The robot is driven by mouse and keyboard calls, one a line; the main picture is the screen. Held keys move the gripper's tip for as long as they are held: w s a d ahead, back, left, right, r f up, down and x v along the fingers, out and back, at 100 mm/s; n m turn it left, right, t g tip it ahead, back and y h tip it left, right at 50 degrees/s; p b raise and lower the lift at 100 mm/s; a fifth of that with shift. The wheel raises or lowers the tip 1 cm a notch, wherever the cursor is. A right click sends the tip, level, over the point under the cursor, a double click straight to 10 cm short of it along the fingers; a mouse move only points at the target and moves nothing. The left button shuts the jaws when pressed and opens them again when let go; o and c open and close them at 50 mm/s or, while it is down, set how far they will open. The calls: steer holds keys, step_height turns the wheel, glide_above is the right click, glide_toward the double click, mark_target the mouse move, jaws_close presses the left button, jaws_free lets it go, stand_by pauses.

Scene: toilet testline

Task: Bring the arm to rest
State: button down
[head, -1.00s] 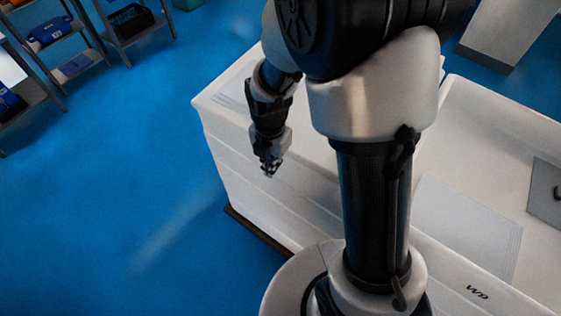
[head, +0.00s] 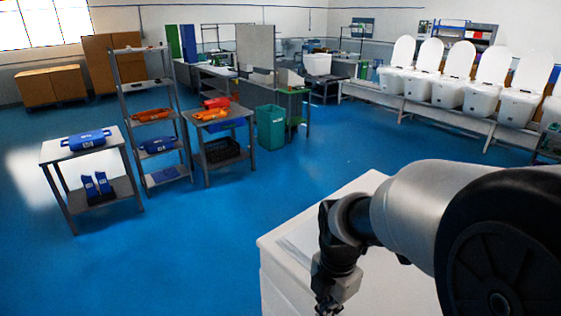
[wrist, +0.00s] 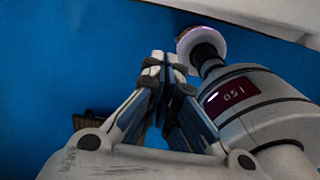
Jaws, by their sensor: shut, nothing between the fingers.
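My gripper (head: 328,304) hangs at the bottom of the head view, beside the near-left corner of my white base top. Its fingertips are partly cut off by the frame edge there. In the wrist view my gripper (wrist: 163,60) has its fingers together with nothing between them. My own arm and a body part with a dark red "051" label show close beside the fingers in the wrist view. Blue floor (wrist: 60,60) lies behind the fingers.
A table with a blue case (head: 86,140), a shelf rack (head: 150,87) and a table with orange trays (head: 212,113) stand at left. A green bin (head: 271,128) stands mid-room. Several white toilets (head: 450,92) line a bench at right. The blue floor between is clear.

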steer(key=s+d+f+m+t+b, duration=0.1)
steer(key=s+m+b, duration=0.5)
steer(key=m, duration=0.6)
steer(key=s+d+f+m+t+b, duration=0.1)
steer(key=s+d+m+t+b, duration=0.1)
steer(key=s+m+b, duration=0.5)
steer(key=shift+s+m+t, duration=0.7)
steer(key=shift+s+m, duration=0.5)
steer(key=shift+m, duration=1.7)
steer(key=shift+f, duration=0.1)
